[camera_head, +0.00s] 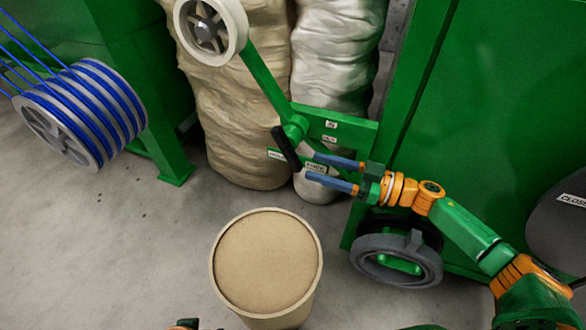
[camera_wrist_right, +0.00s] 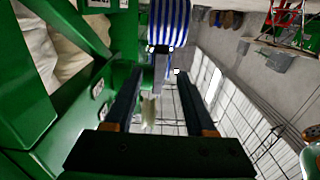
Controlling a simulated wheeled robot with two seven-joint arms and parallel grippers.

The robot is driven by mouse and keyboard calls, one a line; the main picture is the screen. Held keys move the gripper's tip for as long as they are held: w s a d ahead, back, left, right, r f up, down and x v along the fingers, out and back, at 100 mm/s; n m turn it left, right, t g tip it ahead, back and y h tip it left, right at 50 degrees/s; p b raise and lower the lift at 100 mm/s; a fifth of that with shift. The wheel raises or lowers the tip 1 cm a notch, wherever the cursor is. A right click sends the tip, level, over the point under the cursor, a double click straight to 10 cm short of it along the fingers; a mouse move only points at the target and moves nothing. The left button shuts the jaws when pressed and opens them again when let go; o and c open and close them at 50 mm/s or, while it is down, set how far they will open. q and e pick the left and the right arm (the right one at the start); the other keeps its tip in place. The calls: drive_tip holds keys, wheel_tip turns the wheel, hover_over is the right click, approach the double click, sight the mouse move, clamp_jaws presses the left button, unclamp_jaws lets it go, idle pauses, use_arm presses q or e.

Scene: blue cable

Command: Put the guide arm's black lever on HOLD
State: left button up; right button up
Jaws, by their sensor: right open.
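The guide arm (camera_head: 263,78) is a green bar that runs from a pale wheel (camera_head: 240,25) at the top down to a green pivot on a bracket. The black lever (camera_head: 286,147) sits at the pivot, tilted, its lower end towards the lower right. In the wrist view, the fingers (camera_wrist_right: 158,95) are spread.
A cardboard drum (camera_head: 266,262) stands below the lever. A reel of blue cable (camera_head: 82,112) is at the left. Wrapped sacks (camera_head: 240,120) stand behind the guide arm. A green cabinet (camera_head: 490,100) fills the right. Grey floor is free left of the drum.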

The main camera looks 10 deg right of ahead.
sight(298, 161)
drive_tip(key=b+x, duration=0.1)
drive_tip(key=x, duration=0.5)
drive_tip(key=shift+a, duration=0.15)
drive_tip(key=shift+w+a, duration=0.25)
use_arm(q)
wheel_tip(298, 161, up, 3)
drive_tip(key=shift+a+r, duration=0.1)
use_arm(e)
clamp_jaws()
idle(0.6)
